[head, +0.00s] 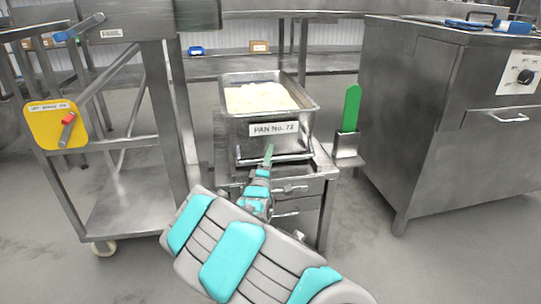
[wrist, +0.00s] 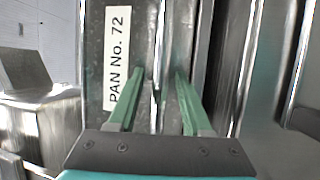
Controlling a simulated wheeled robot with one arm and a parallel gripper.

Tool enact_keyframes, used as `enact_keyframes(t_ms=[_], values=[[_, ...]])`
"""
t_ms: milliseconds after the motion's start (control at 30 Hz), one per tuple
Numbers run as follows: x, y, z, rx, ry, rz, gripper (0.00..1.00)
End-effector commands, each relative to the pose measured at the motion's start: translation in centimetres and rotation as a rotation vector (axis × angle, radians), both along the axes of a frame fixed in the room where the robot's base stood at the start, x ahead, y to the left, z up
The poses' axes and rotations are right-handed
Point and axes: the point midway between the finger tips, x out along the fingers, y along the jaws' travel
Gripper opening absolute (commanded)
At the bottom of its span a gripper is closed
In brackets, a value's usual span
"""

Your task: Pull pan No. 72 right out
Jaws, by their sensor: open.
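The metal pan labelled PAN No. 72 (head: 300,143) holds white rice (head: 260,97) and sits upright on a small steel stand (head: 322,166). A bar-like handle (head: 248,162) runs across its front below the label. My gripper (head: 268,154) is at the pan's front, near the bar. In the wrist view the gripper (wrist: 160,78) is open, its two green fingers apart. The pan front (wrist: 92,60) with its sideways label lies to the left there. A bright bar (wrist: 160,40) runs between the fingers; I cannot tell whether they touch it.
A green-handled tool (head: 351,110) stands in a metal holder (head: 346,150) right of the pan. A steel cabinet (head: 440,130) stands further right. A steel cart (head: 120,190) with a yellow panel (head: 50,125) stands left. Open floor (head: 375,240) lies in front at right.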

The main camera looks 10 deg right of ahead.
Motion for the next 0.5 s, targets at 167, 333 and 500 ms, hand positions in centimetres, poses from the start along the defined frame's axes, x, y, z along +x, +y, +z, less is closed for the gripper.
enact_keyframes(t_ms=[167,333,500], values=[[1.05,-0.40,0.17,0.000,0.001,0.001,0.49],[1.33,-0.48,0.24,0.000,0.001,0.002,0.49],[1.31,-0.49,0.24,-0.001,0.002,0.002,0.49]])
